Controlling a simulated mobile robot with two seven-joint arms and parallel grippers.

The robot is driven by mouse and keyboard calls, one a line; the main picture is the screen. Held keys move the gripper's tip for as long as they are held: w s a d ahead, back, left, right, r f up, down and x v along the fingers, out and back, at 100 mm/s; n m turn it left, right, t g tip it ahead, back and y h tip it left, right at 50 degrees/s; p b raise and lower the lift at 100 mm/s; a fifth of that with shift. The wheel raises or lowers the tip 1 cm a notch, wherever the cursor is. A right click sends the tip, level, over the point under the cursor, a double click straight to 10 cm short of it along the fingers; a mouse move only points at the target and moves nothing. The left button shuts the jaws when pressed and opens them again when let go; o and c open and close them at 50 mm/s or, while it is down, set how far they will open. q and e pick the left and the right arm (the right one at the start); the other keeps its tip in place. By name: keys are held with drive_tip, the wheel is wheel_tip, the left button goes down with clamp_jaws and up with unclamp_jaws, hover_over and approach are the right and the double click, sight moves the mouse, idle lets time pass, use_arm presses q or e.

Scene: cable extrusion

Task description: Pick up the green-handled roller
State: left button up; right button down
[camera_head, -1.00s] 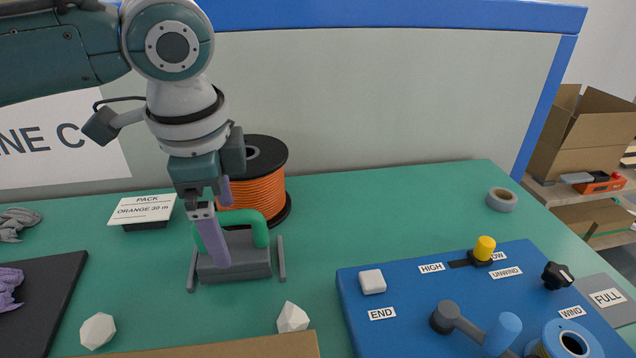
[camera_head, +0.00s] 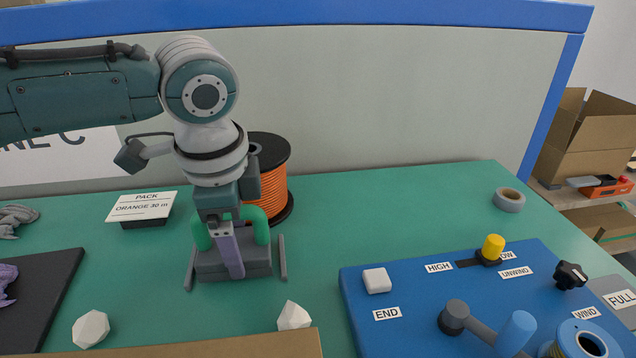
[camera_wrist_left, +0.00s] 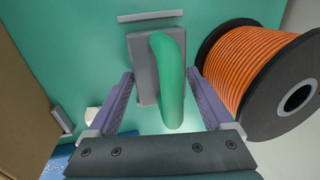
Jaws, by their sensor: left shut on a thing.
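The green-handled roller (camera_head: 233,264) is a grey block with a raised green handle, standing on the green table between two thin grey bars. Its handle (camera_wrist_left: 170,85) shows in the left wrist view between my purple fingers. My left gripper (camera_head: 228,262) points down over the handle, with one purple finger in front of the block. It is shut on the handle, though the exact contact is hard to see in the left wrist view (camera_wrist_left: 162,85). The block rests between the bars and does not look lifted. My right gripper is not in view.
An orange cable spool (camera_head: 272,190) stands close behind the roller. A pack label stand (camera_head: 141,207) is to the left. A blue control panel (camera_head: 420,285) fills the front right. White faceted pieces (camera_head: 293,316) lie in front. A grey tape roll (camera_head: 508,200) is at the back right.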

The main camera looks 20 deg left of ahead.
use_arm(q)
drive_tip(key=c, duration=0.5)
drive_tip(key=shift+r, duration=0.1)
